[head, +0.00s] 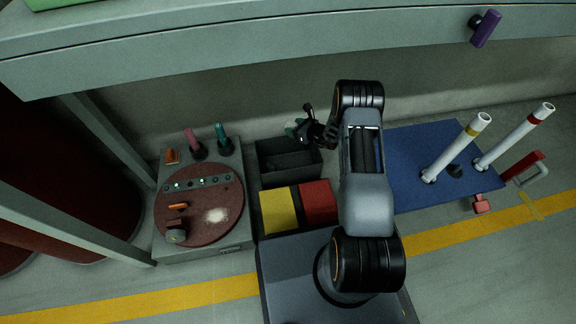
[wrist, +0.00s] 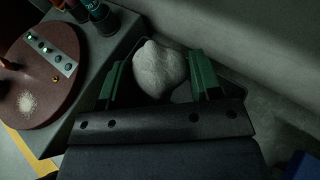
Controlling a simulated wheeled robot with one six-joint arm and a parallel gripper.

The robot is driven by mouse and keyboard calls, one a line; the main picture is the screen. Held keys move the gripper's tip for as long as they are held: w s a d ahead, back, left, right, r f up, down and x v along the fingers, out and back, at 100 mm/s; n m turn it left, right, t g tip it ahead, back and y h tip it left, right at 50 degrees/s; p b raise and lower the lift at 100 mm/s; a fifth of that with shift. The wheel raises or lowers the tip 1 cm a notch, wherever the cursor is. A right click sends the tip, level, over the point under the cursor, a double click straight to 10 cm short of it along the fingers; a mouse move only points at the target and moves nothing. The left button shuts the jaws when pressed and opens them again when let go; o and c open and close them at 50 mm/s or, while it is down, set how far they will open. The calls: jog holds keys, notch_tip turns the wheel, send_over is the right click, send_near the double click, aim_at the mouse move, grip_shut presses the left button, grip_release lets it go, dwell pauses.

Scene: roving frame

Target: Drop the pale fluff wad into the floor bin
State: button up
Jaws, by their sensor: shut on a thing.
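The pale fluff wad (wrist: 160,70) is a rounded whitish lump between the green fingers of my gripper (wrist: 158,82) in the wrist view. My gripper is shut on it. In the head view my gripper (head: 298,124) is near the back wall, and only a small pale bit of the wad shows there, mostly hidden. A dark open-topped bin (head: 290,172) stands on the floor just below my gripper. In the wrist view dark bin walls show behind the wad. The wad appears held above the bin; the exact height is unclear.
A grey cabinet (head: 232,262) with a round brown turntable (head: 222,239) carries knobs and a pale powder patch (head: 216,215), left of the bin. Yellow (head: 278,211) and red (head: 318,203) blocks sit in front. A blue mat (head: 408,160) with white posts lies right. A shelf crosses above.

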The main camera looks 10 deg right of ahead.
notch_tip(320, 180, down, 12)
jog(key=b, duration=0.4)
jog(key=shift+w+r+y+b, duration=0.2)
jog(key=shift+w+y+b, duration=0.1)
jog(key=shift+w, duration=0.05)
jog(key=shift+a, duration=0.1)
jog(key=o, duration=1)
jog(key=shift+p+v, duration=2.85)
jog(key=shift+v, duration=4.1)
